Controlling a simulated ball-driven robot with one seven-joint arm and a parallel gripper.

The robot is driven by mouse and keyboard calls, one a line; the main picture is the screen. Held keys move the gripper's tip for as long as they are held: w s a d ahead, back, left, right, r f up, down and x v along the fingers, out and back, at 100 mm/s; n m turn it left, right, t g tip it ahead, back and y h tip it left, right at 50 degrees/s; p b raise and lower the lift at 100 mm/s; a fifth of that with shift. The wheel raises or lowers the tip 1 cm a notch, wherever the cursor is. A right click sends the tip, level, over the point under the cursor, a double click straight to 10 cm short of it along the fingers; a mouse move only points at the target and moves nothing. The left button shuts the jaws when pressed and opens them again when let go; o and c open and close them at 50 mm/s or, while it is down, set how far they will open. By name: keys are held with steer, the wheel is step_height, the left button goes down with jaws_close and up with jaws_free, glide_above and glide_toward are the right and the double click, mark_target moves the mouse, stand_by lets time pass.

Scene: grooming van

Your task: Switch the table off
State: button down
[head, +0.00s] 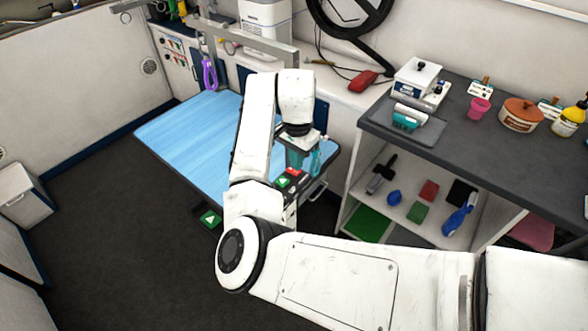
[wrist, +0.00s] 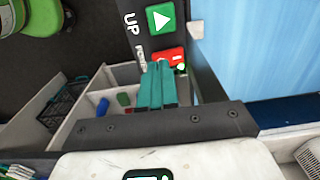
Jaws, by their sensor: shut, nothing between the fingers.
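The grooming table (head: 185,135) has a light blue top, which also shows in the wrist view (wrist: 265,45). A dark control panel at its near edge carries a red button (wrist: 168,56) and a green button with a white triangle (wrist: 160,18), labelled UP. A small green light (wrist: 181,67) glows next to the red button. My gripper (head: 298,166) is shut and empty, its teal fingers pointing at the panel. In the wrist view its fingertips (wrist: 159,66) overlap the red button's lower edge and part of its label. I cannot tell whether they touch it.
A grey counter (head: 480,150) with pots and a white device (head: 415,78) stands to the right, over a shelf of brushes and coloured items. A green foot pedal (head: 210,217) lies on the floor near the table. The dark floor at left is clear.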

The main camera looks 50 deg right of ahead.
steer(key=shift+f+b, duration=0.45)
steer(key=shift+f, duration=0.55)
stand_by(0.6)
step_height(320, 180, up, 7)
steer(key=p, duration=0.6)
steer(key=shift+r+p, duration=0.1)
steer(key=shift+p, duration=0.3)
stand_by(0.4)
